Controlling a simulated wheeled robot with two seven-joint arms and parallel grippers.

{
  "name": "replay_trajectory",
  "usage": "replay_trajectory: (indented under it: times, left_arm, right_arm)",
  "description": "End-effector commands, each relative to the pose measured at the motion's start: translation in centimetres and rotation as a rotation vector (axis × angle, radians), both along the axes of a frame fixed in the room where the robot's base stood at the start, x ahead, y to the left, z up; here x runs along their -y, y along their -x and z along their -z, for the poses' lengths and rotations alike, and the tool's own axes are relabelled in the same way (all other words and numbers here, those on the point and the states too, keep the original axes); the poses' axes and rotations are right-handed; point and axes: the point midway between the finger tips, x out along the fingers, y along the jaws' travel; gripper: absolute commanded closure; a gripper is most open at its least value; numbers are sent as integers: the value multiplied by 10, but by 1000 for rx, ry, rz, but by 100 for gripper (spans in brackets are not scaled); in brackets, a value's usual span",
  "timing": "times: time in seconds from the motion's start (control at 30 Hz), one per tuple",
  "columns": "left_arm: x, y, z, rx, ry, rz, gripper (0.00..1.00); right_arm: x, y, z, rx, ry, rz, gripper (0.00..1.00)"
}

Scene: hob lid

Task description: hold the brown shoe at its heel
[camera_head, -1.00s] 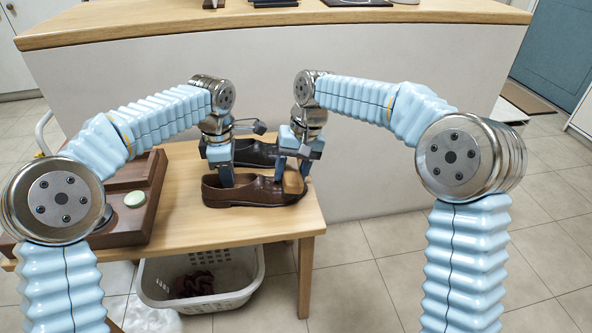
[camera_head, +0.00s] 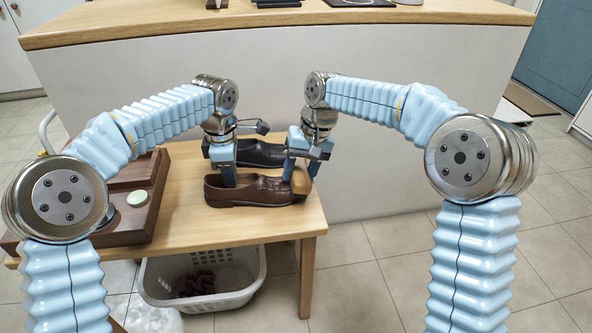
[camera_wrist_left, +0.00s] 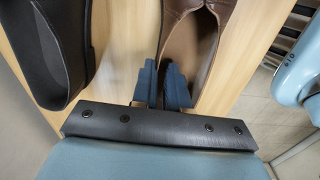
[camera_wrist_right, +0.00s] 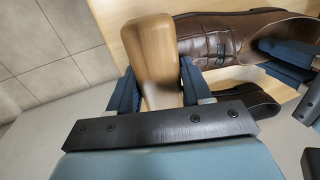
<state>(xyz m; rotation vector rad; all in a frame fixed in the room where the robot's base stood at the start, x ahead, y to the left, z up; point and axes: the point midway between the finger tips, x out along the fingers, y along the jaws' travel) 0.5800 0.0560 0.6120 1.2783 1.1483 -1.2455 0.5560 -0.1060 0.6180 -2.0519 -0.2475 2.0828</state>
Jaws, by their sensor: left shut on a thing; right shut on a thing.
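The brown shoe (camera_head: 262,191) lies on the wooden table, heel to the left and toe to the right. My left gripper (camera_head: 228,179) is shut on its heel end; the left wrist view shows the fingers (camera_wrist_left: 163,86) at the rim of the brown shoe (camera_wrist_left: 203,55). My right gripper (camera_head: 300,174) is shut on a wooden block (camera_head: 301,182), perhaps a brush, at the shoe's toe. In the right wrist view the block (camera_wrist_right: 152,50) sits between the fingers, beside the brown shoe (camera_wrist_right: 225,35). Whether it touches the toe is unclear.
A black shoe (camera_head: 262,153) lies behind the brown one. A dark wooden box (camera_head: 130,226) with a round green-topped tin (camera_head: 137,198) is on the table's left. A white basket (camera_head: 240,275) with dark red cloth stands under the table (camera_head: 190,235). The front right tabletop is clear.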

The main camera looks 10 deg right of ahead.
Motion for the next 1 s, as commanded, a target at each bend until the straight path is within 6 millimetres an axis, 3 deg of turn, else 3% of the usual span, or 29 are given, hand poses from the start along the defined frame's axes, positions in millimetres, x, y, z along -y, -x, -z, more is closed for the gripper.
replay_trajectory:
  times: [0.3,0.57,1.0]
  left_arm:
    - [0,0,1,-2,0,1,100]
    - [0,0,1,-2,0,1,100]
    - [0,1,1,-3,0,1,100]
  right_arm:
    - [-15,1,-1,-9,7,-1,84]
    - [-15,0,-4,-7,5,0,84]
    - [-3,-1,-50,-3,4,0,84]
